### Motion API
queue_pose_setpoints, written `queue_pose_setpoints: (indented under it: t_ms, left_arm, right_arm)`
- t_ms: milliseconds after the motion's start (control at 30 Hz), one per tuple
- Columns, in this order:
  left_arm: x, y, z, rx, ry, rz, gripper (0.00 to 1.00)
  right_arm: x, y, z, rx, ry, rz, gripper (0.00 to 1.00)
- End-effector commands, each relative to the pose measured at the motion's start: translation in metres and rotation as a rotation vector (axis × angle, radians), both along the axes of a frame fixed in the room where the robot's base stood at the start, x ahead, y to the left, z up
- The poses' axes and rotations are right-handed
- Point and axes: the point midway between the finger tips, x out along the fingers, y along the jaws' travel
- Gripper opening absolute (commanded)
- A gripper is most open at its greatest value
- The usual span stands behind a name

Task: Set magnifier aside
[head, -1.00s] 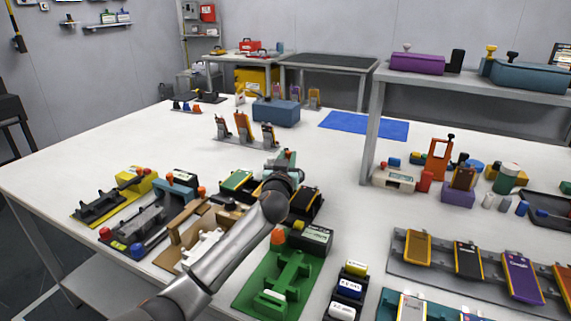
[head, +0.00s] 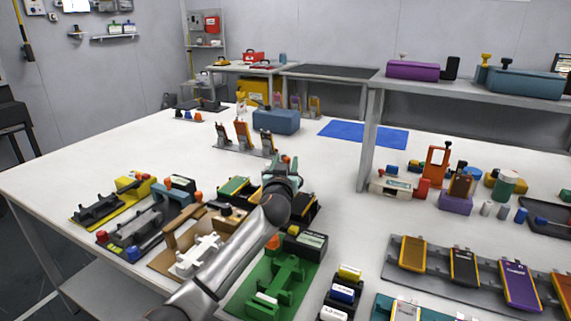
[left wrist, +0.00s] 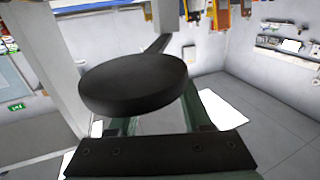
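The magnifier (left wrist: 133,85) is a dark round disc with a thin handle running away up and right, seen large in the left wrist view. My left gripper (left wrist: 160,115) has green fingers that run behind the disc, which hides their tips. The disc is clear of any surface that I can see and seems held by the gripper. In the head view my left gripper (head: 283,162) is above the middle of the white table, and the magnifier cannot be made out there. My right gripper is not in view.
Fixtures crowd the front of the white table (head: 80,170), with a green fixture (head: 275,285) below my arm. A rack with upright cells (head: 243,137), a blue box (head: 276,121) and a blue mat (head: 362,134) are behind.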

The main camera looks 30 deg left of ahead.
Motion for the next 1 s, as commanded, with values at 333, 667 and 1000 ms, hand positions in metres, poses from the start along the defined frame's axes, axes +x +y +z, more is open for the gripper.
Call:
queue_pose_setpoints:
  t_ms: [333, 667, 1000]
  left_arm:
    - [0.000, -0.001, 0.001, -0.002, 0.001, -0.003, 0.54]
    - [-0.014, -0.010, 0.051, -0.002, -0.003, -0.004, 0.54]
    - [-0.060, -0.037, 0.099, -0.003, 0.000, -0.005, 0.54]
  right_arm:
    - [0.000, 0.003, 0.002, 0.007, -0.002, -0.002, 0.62]
    - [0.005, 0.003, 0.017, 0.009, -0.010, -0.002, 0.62]
    - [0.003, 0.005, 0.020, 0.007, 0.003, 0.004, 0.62]
